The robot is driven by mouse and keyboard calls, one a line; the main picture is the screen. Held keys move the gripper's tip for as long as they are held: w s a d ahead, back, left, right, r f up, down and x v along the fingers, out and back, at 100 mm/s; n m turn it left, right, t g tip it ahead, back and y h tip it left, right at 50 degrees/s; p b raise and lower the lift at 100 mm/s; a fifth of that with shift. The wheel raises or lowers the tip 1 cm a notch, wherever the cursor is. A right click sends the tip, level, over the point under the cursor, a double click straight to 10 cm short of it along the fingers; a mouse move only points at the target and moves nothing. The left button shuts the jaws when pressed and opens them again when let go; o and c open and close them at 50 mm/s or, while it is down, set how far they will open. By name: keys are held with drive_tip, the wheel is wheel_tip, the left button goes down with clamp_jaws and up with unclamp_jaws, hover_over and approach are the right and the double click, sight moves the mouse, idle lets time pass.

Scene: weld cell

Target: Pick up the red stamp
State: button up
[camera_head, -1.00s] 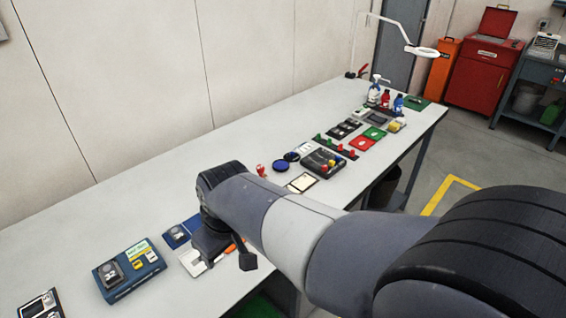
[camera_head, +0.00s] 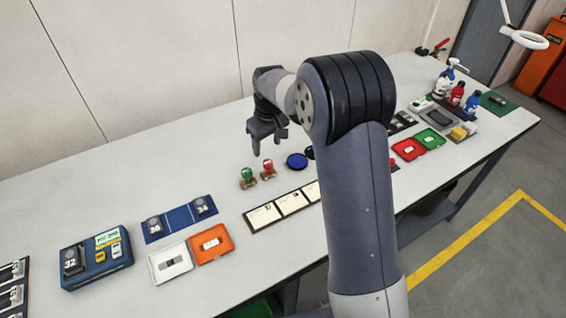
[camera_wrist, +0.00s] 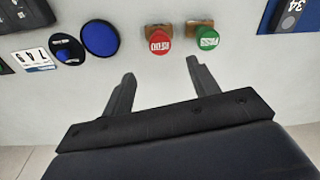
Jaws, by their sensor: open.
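The red stamp (camera_head: 268,170) stands upright on the white bench, just right of a green stamp (camera_head: 247,178) in the head view. In the wrist view the red stamp (camera_wrist: 159,41) shows its round top with white lettering and a brown base, left of the green stamp (camera_wrist: 207,39). My gripper (camera_head: 268,146) is open and empty above the bench, near the two stamps. In the wrist view its fingers (camera_wrist: 158,76) are spread, and the red stamp lies ahead of the gap between them, apart from both fingers.
A blue ink pad (camera_head: 297,160) lies right of the stamps. A dark tray of cream cards (camera_head: 264,216) lies in front. Blue tiles (camera_head: 180,219), an orange case (camera_head: 211,243) and a blue device box (camera_head: 96,258) lie left. Bare bench lies behind the stamps.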

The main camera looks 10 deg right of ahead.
sight(268, 162)
wheel_tip(268, 162, down, 5)
drive_tip(key=shift+w+a+r+p, duration=0.1)
drive_tip(key=shift+a+r+p, duration=0.05)
drive_tip(key=shift+p, duration=0.2)
drive_tip(key=f, duration=0.1)
drive_tip(key=f+p, duration=0.1)
drive_tip(key=f, duration=0.2)
drive_tip(key=shift+s+f+p, duration=0.3)
drive_tip(key=shift+f+p, duration=0.1)
drive_tip(key=shift+f, duration=0.35)
drive_tip(key=c, duration=0.8)
